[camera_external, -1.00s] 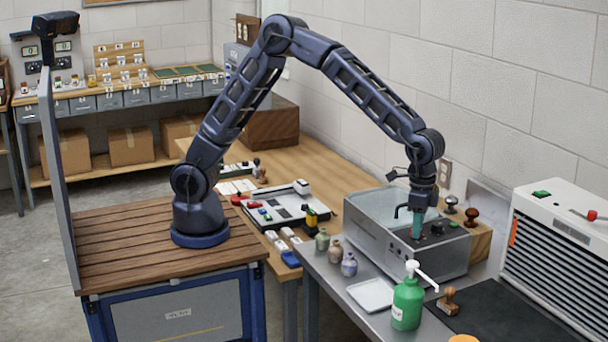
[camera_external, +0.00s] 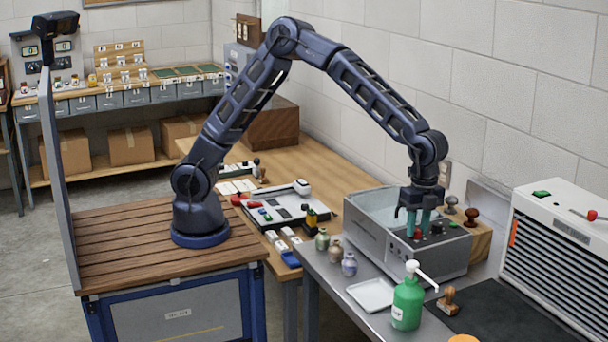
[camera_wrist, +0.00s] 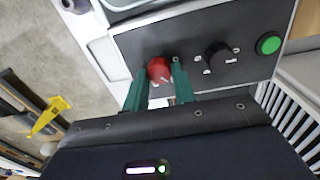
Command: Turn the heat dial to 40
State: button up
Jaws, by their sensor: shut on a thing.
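The grey water-bath box (camera_external: 375,243) stands on the metal bench, its black control panel (camera_wrist: 128,43) facing up. My gripper (camera_external: 418,225) points down at the panel with its two green fingers. In the wrist view my gripper (camera_wrist: 160,75) is shut on a round red dial (camera_wrist: 159,69), one finger on each side. The red dial (camera_external: 417,234) also shows between the fingers in the outside view. A black dial (camera_wrist: 217,57) with small white marks sits beside it, apart from the fingers. The dial lettering is too small to read.
A green button (camera_wrist: 268,44) lies beyond the black dial. A green pump bottle (camera_external: 407,303), a white tray (camera_external: 371,294) and several small jars (camera_external: 349,264) stand in front of the box. A white vented unit (camera_external: 560,245) is at right.

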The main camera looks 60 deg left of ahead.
aim_at(419, 230)
jog(key=shift+m, duration=0.6)
jog(key=o, duration=1)
notch_tip(419, 230, up, 11)
jog(key=shift+w, duration=0.25)
dwell(0.3)
